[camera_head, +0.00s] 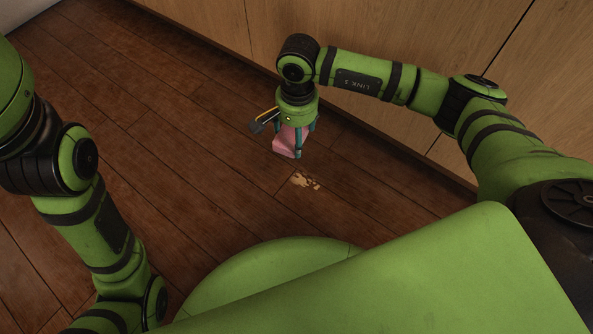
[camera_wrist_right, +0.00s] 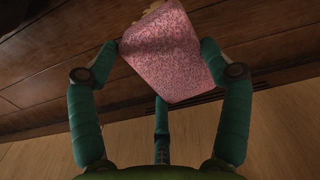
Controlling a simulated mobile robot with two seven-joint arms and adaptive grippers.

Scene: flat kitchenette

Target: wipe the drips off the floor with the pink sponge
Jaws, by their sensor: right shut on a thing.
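The pink sponge (camera_head: 287,142) is held in my right gripper (camera_head: 296,128) above the floor. In the right wrist view the sponge (camera_wrist_right: 168,55) sits between the gripper's teal fingers (camera_wrist_right: 165,62), which are shut on it. The drips (camera_head: 305,181) are a pale tan patch of small blotches on the wooden floor, just below and right of the sponge in the head view. Part of the pale patch (camera_wrist_right: 152,5) shows past the sponge's edge in the right wrist view. My left arm comes in at the left of the head view, but its gripper is out of the picture.
The dark wooden floor (camera_head: 150,120) is clear to the left of and around the drips. Wooden cabinet fronts (camera_head: 420,40) run along the back and right, close behind my right arm. My green base fills the bottom of the head view, near the drips.

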